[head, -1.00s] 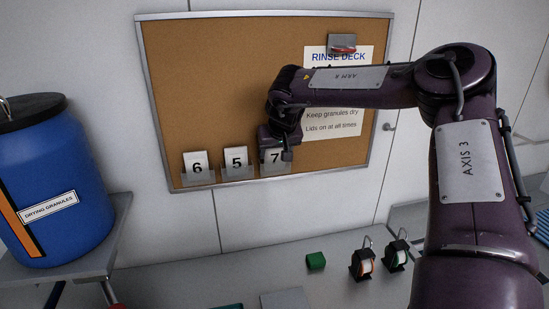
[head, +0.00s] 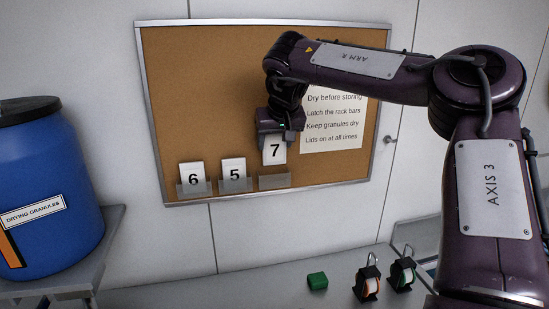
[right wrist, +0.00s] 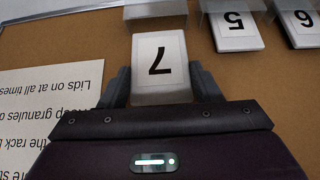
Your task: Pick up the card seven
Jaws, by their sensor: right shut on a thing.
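The card seven (head: 274,152) is white with a black 7. My right gripper (head: 281,138) is shut on its upper part and holds it upright in front of the cork board (head: 230,100). The card is above its clear holder (head: 274,182), which looks empty. In the right wrist view the card seven (right wrist: 161,62) appears upside down between the two fingers (right wrist: 163,88), with the holder (right wrist: 155,14) just beyond its lower edge. My left gripper is not in view.
Card 6 (head: 193,176) and card 5 (head: 234,173) stand in clear holders to the left. A printed notice (head: 332,125) is right of my gripper. Below are a green block (head: 317,281) and two tagged padlock-like items (head: 368,282). A blue drum (head: 45,190) stands at left.

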